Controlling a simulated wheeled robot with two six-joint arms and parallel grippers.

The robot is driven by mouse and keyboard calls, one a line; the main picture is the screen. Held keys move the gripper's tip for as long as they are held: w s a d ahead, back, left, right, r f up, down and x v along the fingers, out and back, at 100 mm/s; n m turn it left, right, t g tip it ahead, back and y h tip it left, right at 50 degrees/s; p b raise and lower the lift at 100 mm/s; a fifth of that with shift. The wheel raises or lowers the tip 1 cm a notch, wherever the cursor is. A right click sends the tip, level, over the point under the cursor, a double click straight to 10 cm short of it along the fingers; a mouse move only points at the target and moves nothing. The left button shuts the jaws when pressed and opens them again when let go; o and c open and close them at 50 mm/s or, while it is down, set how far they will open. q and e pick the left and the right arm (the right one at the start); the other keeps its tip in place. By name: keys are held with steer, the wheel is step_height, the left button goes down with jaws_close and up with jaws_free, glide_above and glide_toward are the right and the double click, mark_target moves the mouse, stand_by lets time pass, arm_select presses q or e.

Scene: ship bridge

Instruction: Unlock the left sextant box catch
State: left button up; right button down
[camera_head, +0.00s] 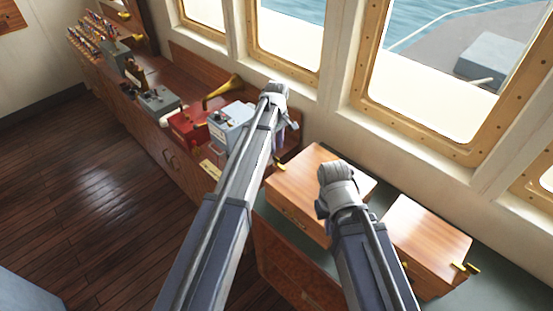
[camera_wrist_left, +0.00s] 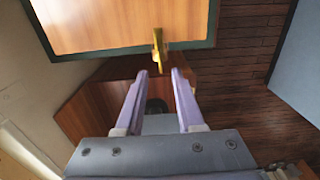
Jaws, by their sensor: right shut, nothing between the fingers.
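The left sextant box (camera_head: 310,185) is a wooden box on the green-topped counter beneath the windows. Its brass catch (camera_head: 278,166) sticks out at its left end. In the left wrist view the brass catch (camera_wrist_left: 158,45) stands just beyond my fingertips, roughly in line with the gap between them. My left gripper (camera_wrist_left: 160,72) is open, with nothing between its fingers; in the head view its own arm partly covers it. My right gripper (camera_head: 323,208) hangs over the right part of the left box, its fingers mostly hidden by the wrist.
A second wooden box (camera_head: 428,235) with brass fittings (camera_head: 465,268) stands to the right. A grey-blue device (camera_head: 230,125), a red box (camera_head: 187,127) and a brass horn (camera_head: 222,91) stand on the console at left. The wooden floor (camera_head: 90,200) is clear.

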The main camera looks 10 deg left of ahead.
mark_target(279, 163)
arm_select(q)
step_height(279, 163, down, 6)
steer(key=b, duration=0.5)
steer(key=shift+c, duration=0.4)
jaws_close()
